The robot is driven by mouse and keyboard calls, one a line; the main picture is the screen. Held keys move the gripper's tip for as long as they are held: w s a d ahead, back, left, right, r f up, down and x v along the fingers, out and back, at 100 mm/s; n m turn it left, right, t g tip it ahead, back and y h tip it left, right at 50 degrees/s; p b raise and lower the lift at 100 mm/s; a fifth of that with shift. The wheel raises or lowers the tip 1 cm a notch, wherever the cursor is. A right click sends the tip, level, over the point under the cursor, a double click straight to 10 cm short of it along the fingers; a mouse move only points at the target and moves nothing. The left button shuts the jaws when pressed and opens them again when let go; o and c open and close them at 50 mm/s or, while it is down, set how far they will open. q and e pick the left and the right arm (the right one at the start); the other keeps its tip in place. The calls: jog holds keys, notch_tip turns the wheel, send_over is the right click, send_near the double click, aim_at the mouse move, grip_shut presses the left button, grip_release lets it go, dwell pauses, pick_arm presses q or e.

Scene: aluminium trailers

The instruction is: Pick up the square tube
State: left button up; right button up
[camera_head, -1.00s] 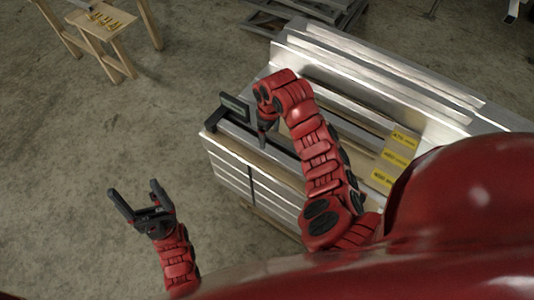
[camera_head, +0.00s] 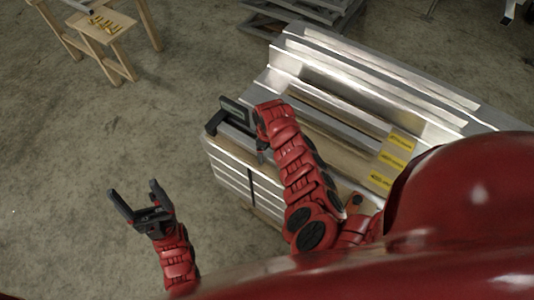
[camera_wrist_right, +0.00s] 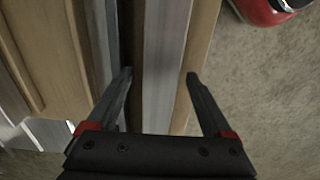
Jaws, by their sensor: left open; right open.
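A long grey metal bar, apparently the square tube (camera_wrist_right: 165,60), runs lengthwise through the right wrist view. My right gripper (camera_wrist_right: 158,76) is open, with one finger on each side of the bar. I cannot tell whether the fingers touch it or how far above it they are. My left gripper (camera_head: 136,203) is open and empty over the bare floor, left of the bench.
A bench stacked with aluminium profiles (camera_head: 375,62) has yellow labels (camera_head: 391,161) at its right. A wooden stand (camera_head: 103,23) is at the upper left. The floor at left is clear.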

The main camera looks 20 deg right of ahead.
jog(key=shift+f, duration=0.2)
jog(key=shift+c, duration=0.3)
grip_shut()
